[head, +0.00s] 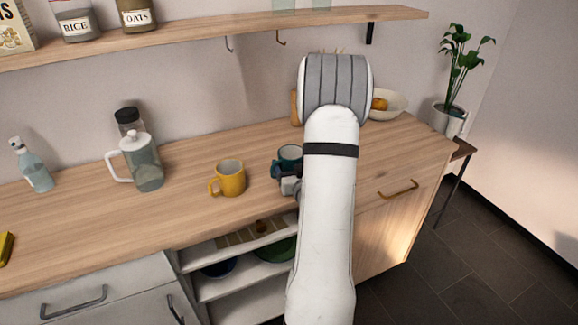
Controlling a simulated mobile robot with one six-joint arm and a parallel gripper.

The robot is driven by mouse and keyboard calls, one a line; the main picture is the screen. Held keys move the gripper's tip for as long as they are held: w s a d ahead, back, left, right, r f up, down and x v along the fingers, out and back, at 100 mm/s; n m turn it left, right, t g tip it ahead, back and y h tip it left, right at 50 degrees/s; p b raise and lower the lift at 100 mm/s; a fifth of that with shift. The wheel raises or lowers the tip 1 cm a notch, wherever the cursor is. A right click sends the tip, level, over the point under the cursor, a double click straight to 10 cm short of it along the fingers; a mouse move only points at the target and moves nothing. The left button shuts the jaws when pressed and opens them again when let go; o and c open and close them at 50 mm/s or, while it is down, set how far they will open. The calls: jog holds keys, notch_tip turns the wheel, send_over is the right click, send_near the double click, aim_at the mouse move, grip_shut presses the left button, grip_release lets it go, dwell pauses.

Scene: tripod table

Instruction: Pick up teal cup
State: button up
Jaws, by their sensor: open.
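The teal cup (290,153) stands on the wooden counter (390,165), right of the yellow mug. Its rim and dark inside show, while its lower part is hidden behind my gripper. My gripper (282,178) is at the near side of the cup, low over the counter, and is open. My white arm covers its right side, so I cannot tell whether the fingers touch the cup or are around it.
A yellow mug (228,178) stands close on the left. A glass pitcher (143,162), a dark-lidded jar (128,121) and a spray bottle (33,168) are farther left. A white bowl (396,104) with orange fruit is at the back right. A shelf (200,38) hangs above.

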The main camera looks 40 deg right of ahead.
jog(key=c, duration=0.9)
jog(key=shift+r, duration=0.15)
